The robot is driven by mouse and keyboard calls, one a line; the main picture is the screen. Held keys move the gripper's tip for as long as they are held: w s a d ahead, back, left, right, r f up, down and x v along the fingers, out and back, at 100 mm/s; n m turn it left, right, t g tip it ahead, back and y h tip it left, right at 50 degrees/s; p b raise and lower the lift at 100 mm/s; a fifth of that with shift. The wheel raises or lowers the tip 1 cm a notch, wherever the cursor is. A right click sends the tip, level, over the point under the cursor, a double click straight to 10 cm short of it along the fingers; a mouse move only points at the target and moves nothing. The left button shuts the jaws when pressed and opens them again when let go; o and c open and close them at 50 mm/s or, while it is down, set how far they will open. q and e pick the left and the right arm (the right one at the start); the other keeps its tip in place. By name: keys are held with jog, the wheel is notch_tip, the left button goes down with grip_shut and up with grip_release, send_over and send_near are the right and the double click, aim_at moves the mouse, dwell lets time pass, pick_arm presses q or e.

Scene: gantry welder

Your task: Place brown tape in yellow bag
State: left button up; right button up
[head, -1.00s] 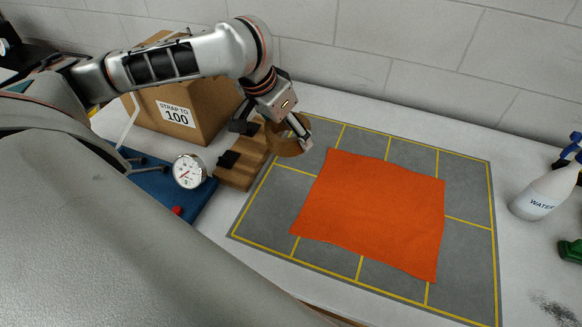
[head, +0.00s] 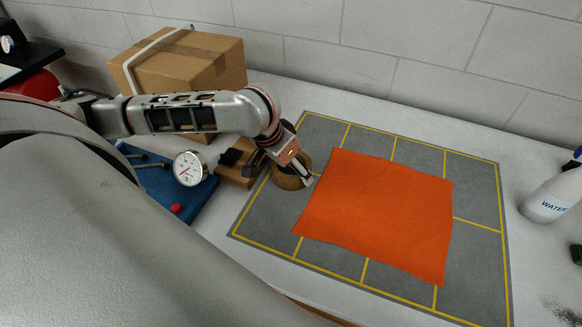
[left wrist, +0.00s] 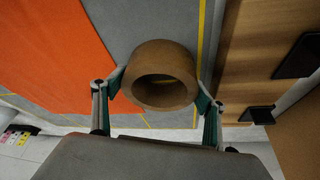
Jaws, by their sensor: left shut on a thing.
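My left gripper (head: 281,172) is shut on the roll of brown tape (head: 289,182), with its fingers on opposite sides of the ring. In the left wrist view the tape (left wrist: 160,58) sits between the two fingertips (left wrist: 160,90), its hole facing the camera. The tape is over the left part of the grey mat, left of the orange cloth; I cannot tell whether it touches the mat. No yellow bag is in view. My right gripper is not in view.
A flat orange cloth (head: 385,215) covers much of the yellow-lined grey mat (head: 475,262). A wooden block (head: 232,178), a dial gauge (head: 189,168), a blue plate (head: 150,182) and a cardboard box (head: 205,65) stand left. A water bottle (head: 548,196) stands right.

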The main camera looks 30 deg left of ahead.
pick_arm(q)
jog(key=o, duration=1.3)
jog(key=shift+c, duration=0.2)
